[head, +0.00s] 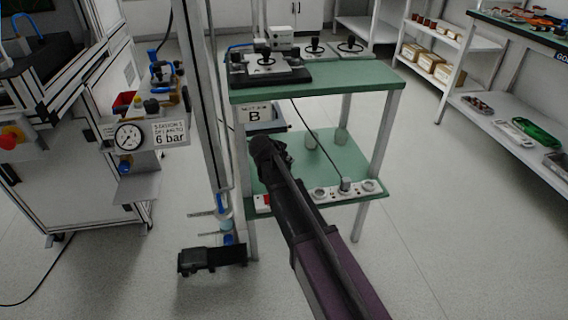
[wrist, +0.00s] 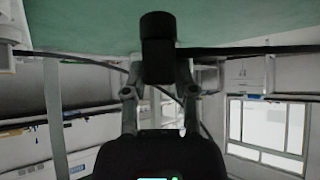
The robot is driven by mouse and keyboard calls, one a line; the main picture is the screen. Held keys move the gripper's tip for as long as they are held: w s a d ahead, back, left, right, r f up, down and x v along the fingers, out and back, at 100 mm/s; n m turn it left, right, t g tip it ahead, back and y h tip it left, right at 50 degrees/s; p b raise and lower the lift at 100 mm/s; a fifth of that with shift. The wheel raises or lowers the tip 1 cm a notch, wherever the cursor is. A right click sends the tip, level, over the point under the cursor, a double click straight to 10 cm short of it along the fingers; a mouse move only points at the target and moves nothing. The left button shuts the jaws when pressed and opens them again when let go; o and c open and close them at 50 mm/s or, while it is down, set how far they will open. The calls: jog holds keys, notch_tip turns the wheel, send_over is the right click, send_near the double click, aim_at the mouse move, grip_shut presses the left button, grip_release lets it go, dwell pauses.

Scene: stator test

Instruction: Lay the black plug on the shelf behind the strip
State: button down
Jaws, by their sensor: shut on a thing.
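In the wrist view my gripper (wrist: 158,74) is shut on the black plug (wrist: 157,40), a short dark cylinder between the fingertips. A green surface fills the top of that view close to the plug; contact cannot be told. In the head view the dark end of my arm (head: 268,150) is over the left part of the green lower shelf (head: 296,168). The fingers and plug cannot be made out clearly there. The white strip (head: 357,189) lies along the shelf's front edge, partly hidden by my arm. A grey plug (head: 345,183) with a dark cord sits in it.
The green tabletop (head: 350,84) overhangs the shelf and carries a black fixture (head: 268,72). Grey legs (head: 380,140) stand at the corners. The sign B (head: 255,115) is near my arm's end. Shelf between strip and cylinders looks clear.

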jog(key=shift+a, duration=0.2)
jog(key=shift+f, duration=0.2)
jog(key=shift+f+b, duration=1.6)
jog(key=shift+b, duration=0.2)
jog(key=shift+f, duration=0.15)
jog(key=shift+c, duration=2.1)
grip_release()
